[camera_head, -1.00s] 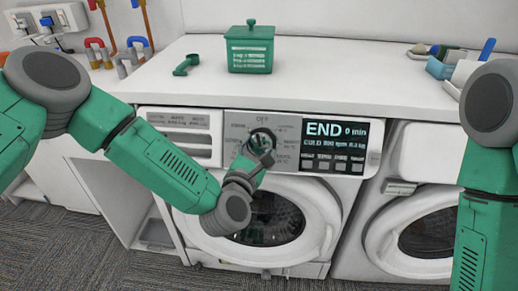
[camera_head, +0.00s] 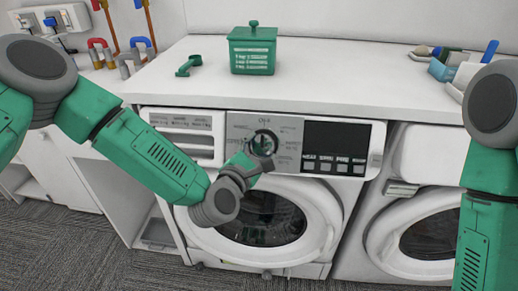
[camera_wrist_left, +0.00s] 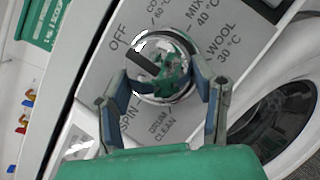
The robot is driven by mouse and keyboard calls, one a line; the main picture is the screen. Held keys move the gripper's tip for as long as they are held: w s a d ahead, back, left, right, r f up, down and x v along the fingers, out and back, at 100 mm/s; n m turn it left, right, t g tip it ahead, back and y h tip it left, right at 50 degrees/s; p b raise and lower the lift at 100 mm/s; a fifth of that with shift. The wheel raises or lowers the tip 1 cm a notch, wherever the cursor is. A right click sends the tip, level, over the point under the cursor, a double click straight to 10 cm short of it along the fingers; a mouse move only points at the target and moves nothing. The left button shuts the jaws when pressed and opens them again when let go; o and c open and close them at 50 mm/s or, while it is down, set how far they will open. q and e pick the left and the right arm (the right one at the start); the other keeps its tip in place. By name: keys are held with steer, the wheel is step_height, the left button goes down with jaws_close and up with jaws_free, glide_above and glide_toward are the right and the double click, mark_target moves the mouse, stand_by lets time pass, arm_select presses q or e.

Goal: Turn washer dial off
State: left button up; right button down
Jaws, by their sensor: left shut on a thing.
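The washer (camera_head: 334,215) has a round shiny dial (camera_head: 264,134) on its grey control panel. The wrist view shows the dial (camera_wrist_left: 168,52) up close, with a dark bar pointing toward the OFF label. My left gripper (camera_head: 262,147) is at the dial from the front. In the wrist view, the fingers of my left gripper (camera_wrist_left: 159,82) sit on either side of the dial, shut on it. The washer's display (camera_head: 338,134) is dark. My right arm stands at the right edge; its gripper is out of view.
A second machine (camera_head: 426,232) stands to the right. The white countertop (camera_head: 340,75) above holds a green lidded box (camera_head: 253,52), a green scoop (camera_head: 188,66) and a blue caddy (camera_head: 440,68). Pipes with red and blue handles are at the back left.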

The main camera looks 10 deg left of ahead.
arm_select(q)
steer(key=o, duration=1.2)
steer(key=shift+c, duration=0.2)
steer(key=f+v, duration=0.1)
steer(key=v, duration=1.1)
steer(key=shift+r, duration=0.35)
steer(key=s+a+f+m+g, duration=0.3)
steer(key=s+f+m+g, duration=0.6)
steer(key=s+f+m, duration=0.7)
steer(key=s+a+f+m+g+y, duration=0.2)
steer(key=s+a+f+m+g, duration=0.1)
steer(key=a, duration=0.4)
steer(key=s+a+f+m+g+y, duration=0.3)
steer(key=s+a+m, duration=0.3)
steer(key=s+a, duration=0.2)
steer(key=shift+f+g, duration=0.3)
steer(key=shift+f, duration=0.35)
